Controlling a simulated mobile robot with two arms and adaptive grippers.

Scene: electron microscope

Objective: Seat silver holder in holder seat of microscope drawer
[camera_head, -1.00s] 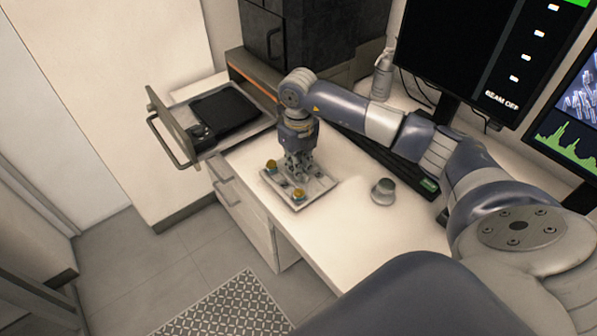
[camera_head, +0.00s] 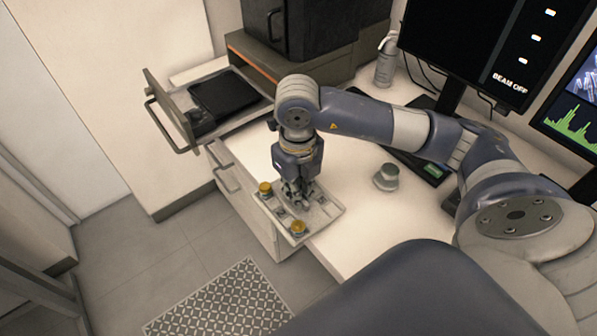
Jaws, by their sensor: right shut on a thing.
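The silver holder (camera_head: 323,212) is a flat, light grey plate carrying small studs, two of them with gold tops. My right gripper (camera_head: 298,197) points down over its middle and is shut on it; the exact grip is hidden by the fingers. The plate's near corner shows past the desk's front edge. I cannot tell how high it is above the desk. The microscope drawer (camera_head: 170,112) stands pulled out at the upper left, with a black flat panel (camera_head: 222,95) inside. I cannot clearly make out the holder seat. My left gripper is not in view.
A grey knob-shaped piece (camera_head: 386,177) stands on the white desk (camera_head: 345,238), right of the holder. A keyboard (camera_head: 415,165), a bottle (camera_head: 386,62) and a monitor (camera_head: 465,45) are farther back. The dark microscope body (camera_head: 325,28) rises behind the drawer. Bare desk lies around the knob.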

